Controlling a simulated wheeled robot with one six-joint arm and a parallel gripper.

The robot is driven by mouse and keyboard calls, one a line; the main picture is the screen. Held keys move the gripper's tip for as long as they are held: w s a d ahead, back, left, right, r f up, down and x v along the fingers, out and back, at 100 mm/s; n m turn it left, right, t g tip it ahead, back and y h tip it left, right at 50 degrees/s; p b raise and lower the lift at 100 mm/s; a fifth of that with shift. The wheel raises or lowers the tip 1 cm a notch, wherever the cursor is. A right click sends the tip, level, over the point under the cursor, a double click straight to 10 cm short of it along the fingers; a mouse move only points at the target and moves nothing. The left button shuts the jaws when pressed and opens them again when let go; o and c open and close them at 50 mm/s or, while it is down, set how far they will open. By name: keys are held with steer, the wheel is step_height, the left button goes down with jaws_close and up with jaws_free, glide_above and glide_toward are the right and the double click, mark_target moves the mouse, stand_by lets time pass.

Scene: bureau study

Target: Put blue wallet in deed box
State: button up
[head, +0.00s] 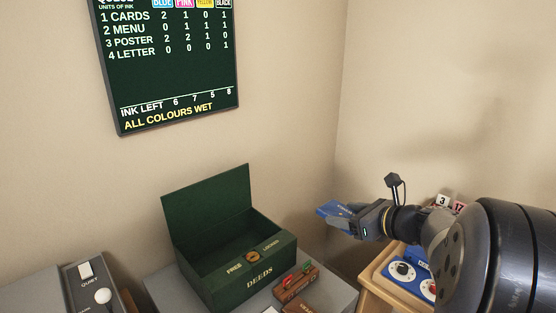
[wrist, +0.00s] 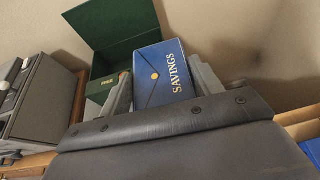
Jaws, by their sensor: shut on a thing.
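The blue wallet (head: 336,210) is held in my gripper (head: 345,222), to the right of the deed box and above its rim level. In the wrist view the wallet (wrist: 163,75) reads "SAVINGS" and has a round gold clasp; it sits between the two grey fingers (wrist: 163,92). The green deed box (head: 235,262) stands on a grey surface with its lid open and raised at the back left. "DEEDS" is lettered on its front, and the part of its inside that shows looks empty. The box (wrist: 118,40) also shows behind the wallet in the wrist view, partly hidden.
A brown block with red and green pieces (head: 296,283) sits right beside the box front. A grey unit marked "QUIET" (head: 88,287) is at left. A wooden tray with blue, dialled items (head: 405,272) lies at right. A dark board (head: 170,75) hangs on the wall.

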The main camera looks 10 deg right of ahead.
mark_target(322, 213)
steer(key=shift+m+h, duration=0.3)
steer(key=shift+h, duration=0.1)
steer(key=w+a, duration=0.1)
steer(key=w+a+f+p, duration=0.1)
steer(key=a, duration=0.1)
steer(key=w+a+p, duration=0.1)
steer(key=a, duration=0.1)
steer(key=shift+w+f, duration=0.3)
steer(key=shift+f, duration=0.05)
steer(key=a+f+m+t+h+p, duration=0.1)
steer(key=a+f, duration=0.3)
steer(key=f, duration=0.4)
steer(key=shift+a+f+m+h+p, duration=0.15)
steer(key=shift+a+m+h+p, duration=0.25)
steer(key=shift+m+h+p, duration=0.35)
steer(key=shift+w+t, duration=0.15)
steer(key=shift+t, duration=0.15)
